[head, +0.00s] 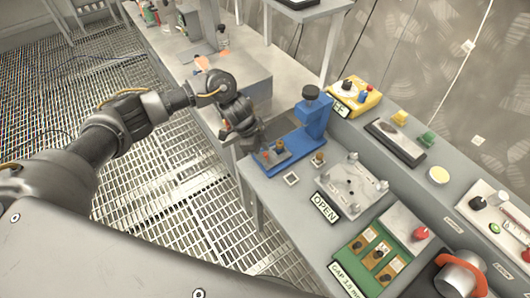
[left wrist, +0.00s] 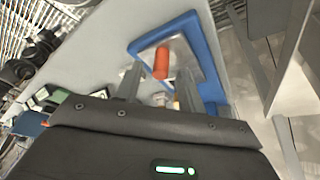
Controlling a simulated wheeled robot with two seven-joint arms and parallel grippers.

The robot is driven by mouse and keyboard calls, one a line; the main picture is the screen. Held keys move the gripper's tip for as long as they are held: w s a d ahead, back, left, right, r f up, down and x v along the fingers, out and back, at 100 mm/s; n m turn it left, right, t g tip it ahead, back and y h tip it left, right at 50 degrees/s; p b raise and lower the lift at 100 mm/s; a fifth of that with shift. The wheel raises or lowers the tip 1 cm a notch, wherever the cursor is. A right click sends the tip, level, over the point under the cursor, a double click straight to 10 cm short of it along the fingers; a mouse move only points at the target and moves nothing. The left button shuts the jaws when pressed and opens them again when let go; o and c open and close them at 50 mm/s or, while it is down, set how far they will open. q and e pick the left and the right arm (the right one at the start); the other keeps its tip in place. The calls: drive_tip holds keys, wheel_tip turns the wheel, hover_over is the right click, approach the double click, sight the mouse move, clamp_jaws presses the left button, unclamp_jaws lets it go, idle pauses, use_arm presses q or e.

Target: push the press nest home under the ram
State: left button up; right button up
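The blue press (head: 313,118) stands at the left edge of the bench, with a dark knob on top of its column. Its nest (head: 274,158), a grey block with an orange pin, sits on the blue base out in front of the column. In the left wrist view the grey nest plate (left wrist: 178,52) and its upright orange pin (left wrist: 161,64) show on the blue base. My left gripper (head: 244,143) is beside the nest's outer end, fingers apart (left wrist: 158,84); I cannot tell whether they touch it. My right gripper is not in view.
A fixture plate (head: 352,186) with several posts and an OPEN sign (head: 325,207) lie right of the press. A yellow control box (head: 355,97) stands behind it. A green gauge board (head: 372,256) is at front right. A grey block (head: 236,80) is beyond my left gripper.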

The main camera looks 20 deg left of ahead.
use_arm(q)
drive_tip(key=shift+x, duration=0.95)
clamp_jaws()
